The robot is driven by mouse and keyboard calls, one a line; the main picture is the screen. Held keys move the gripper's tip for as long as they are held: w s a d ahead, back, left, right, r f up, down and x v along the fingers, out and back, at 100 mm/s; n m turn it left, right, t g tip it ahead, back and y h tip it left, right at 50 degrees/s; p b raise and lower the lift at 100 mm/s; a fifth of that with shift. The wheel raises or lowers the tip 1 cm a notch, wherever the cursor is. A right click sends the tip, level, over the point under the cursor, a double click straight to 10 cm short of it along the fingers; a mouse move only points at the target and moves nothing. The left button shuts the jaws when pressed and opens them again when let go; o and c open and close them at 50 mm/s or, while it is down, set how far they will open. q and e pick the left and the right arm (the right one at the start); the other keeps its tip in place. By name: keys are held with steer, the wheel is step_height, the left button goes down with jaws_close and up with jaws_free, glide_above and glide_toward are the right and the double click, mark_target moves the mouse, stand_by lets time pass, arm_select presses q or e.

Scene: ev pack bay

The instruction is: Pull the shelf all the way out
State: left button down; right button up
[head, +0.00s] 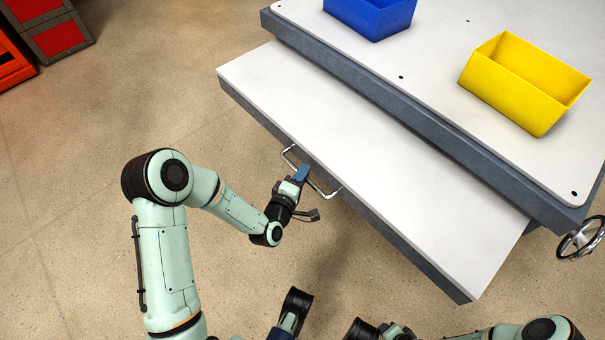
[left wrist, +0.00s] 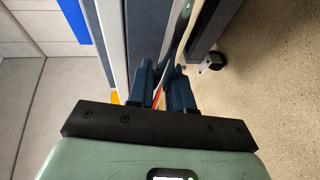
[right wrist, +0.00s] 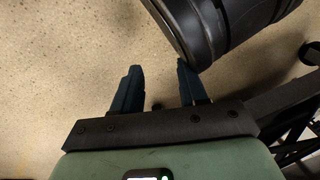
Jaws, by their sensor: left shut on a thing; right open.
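The shelf (head: 350,140) is a white slab with a grey front edge, sticking out from under the table top toward me. A metal bar handle (head: 325,192) is fixed to its front edge. My left gripper (head: 301,174) is shut on the handle, near the handle's middle. In the left wrist view the left gripper's blue fingers (left wrist: 160,85) close around the bar, which is partly hidden between them. My right gripper (right wrist: 158,88) is open and empty in the right wrist view, over bare floor with a black rounded part beyond its fingertips.
The table top (head: 440,60) above the shelf carries a blue bin (head: 372,15) and a yellow bin (head: 522,85). A handwheel (head: 580,238) is at the table's right corner. Red boxes (head: 50,30) stand at the far left. The floor left of the shelf is clear.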

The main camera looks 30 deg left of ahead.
arm_select(q)
steer(key=shift+s+a+f, duration=0.1)
steer(key=shift+s, duration=0.05)
steer(key=c, duration=1.1)
jaws_free()
steer(key=shift+s, duration=0.15)
arm_select(e)
steer(key=shift+s, duration=0.1)
arm_select(q)
steer(key=s+r+p, duration=0.2)
steer(key=s+p, duration=0.6)
steer(key=s, duration=0.5)
steer(key=shift+d+r, duration=0.3)
steer(key=shift+d, duration=0.05)
arm_select(e)
steer(key=s+a+r+g+y, duration=0.1)
steer(key=s+a+r+g, duration=0.2)
steer(key=s+r, duration=0.6)
steer(key=shift+s+a+r+n+y, duration=0.15)
steer(key=shift+a+r+n+y, duration=0.35)
steer(key=shift+a, duration=0.75)
